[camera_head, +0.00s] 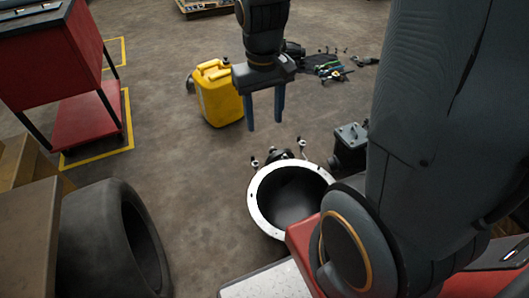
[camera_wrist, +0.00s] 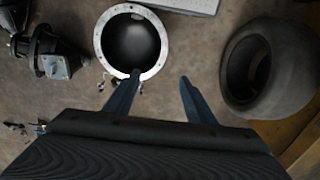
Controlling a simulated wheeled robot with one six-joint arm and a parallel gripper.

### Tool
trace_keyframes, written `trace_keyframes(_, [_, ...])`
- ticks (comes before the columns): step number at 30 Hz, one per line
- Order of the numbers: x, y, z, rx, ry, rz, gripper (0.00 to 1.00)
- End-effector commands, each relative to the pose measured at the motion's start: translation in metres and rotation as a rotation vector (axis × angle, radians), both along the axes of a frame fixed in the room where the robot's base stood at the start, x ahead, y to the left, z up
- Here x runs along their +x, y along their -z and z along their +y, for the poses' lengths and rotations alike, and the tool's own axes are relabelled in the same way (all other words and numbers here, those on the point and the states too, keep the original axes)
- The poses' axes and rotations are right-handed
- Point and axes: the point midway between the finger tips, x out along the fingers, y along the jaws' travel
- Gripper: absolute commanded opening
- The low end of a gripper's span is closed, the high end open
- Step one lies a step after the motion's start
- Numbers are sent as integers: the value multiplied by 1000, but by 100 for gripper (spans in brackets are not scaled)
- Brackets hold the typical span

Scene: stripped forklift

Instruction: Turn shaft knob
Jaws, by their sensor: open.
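My gripper (camera_head: 264,122) hangs open and empty in the head view, fingers pointing down, above the floor. Its two blue fingers also show apart in the wrist view (camera_wrist: 160,77). A round dark housing with a white rim (camera_head: 254,205) lies below and in front of the gripper. In the wrist view the housing (camera_wrist: 101,42) is just beyond the left fingertip in the picture. A dark grey part with a square flange (camera_head: 350,135) stands right of the housing; it is at the left in the wrist view (camera_wrist: 55,66). I cannot make out which piece is the shaft knob.
A yellow canister (camera_head: 217,95) stands behind the gripper. A big black tyre (camera_head: 112,240) is at lower left, near a red cart (camera_head: 85,120). Small fittings (camera_head: 280,154) lie behind the housing. Tools (camera_head: 330,68) lie farther back.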

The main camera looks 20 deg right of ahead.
Motion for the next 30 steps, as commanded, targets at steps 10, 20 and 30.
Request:
trace_keyframes(10, [137, 120, -32, -53, -21, 0, 50])
trace_keyframes(20, [249, 236, -72, -110, -31, 2, 50])
trace_keyframes(30, [350, 368, -119, -175, -34, 3, 50])
